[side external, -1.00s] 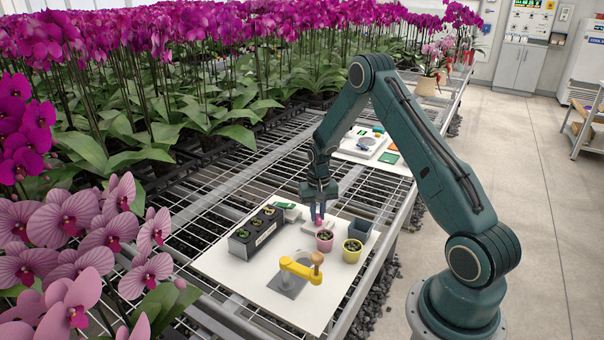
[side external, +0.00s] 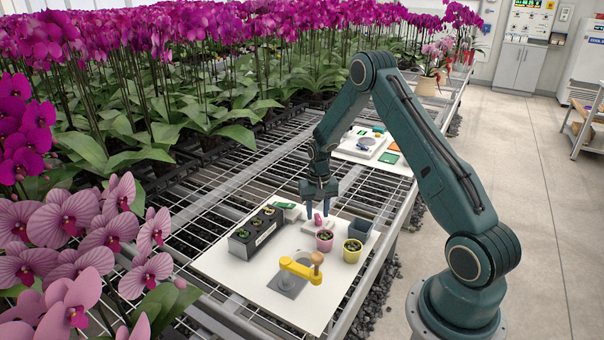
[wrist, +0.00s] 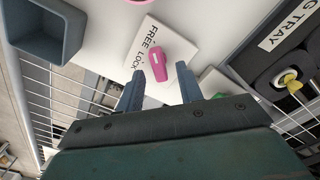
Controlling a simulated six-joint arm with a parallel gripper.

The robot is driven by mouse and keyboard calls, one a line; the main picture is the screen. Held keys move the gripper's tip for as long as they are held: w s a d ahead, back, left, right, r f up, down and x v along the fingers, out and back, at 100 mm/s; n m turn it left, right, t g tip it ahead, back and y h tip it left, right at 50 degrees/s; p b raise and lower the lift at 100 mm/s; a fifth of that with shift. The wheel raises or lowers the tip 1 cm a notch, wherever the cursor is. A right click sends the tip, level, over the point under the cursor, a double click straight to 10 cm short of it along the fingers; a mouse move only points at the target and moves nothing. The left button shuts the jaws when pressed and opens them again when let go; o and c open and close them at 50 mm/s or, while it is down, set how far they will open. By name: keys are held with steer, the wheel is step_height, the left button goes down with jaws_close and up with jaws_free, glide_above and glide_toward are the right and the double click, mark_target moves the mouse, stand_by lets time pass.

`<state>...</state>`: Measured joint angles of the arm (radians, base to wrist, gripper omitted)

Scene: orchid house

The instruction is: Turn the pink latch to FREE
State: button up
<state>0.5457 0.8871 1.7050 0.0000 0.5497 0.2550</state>
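The pink latch (wrist: 157,66) stands on a white plate (wrist: 175,40) printed FREE and LOCK. A pale mark shows on its top. I cannot tell for sure which word it points to. In the side view the latch (side external: 318,219) is a small pink shape on the plate beyond the pink pot. My gripper (side external: 318,209) is just above it, pointing down. In the wrist view my gripper (wrist: 160,88) is open, with one finger on each side of the latch's near end and clear gaps between. It holds nothing.
A pink pot (side external: 324,241) and yellow pot (side external: 352,251) stand close in front. A dark tray (side external: 257,234) with plants is left, and a grey bin (side external: 360,229) right.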

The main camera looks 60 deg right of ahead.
mark_target(316, 216)
step_height(316, 216, up, 13)
stand_by(0.6)
steer(key=s+a+r+n+t, duration=0.2)
steer(key=s+a+r+n, duration=0.35)
steer(key=a+r, duration=1.05)
steer(key=s+a+r+n+t, duration=0.1)
steer(key=s+a, duration=0.3)
steer(key=s, duration=0.5)
steer(key=s+a+r+n+t, duration=0.2)
steer(key=s+a, duration=0.3)
steer(key=s, duration=0.4)
steer(key=shift+s+a+r+n+t, duration=0.25)
steer(key=shift+s+r+n+t, duration=0.05)
steer(key=shift+s+r+n, duration=0.05)
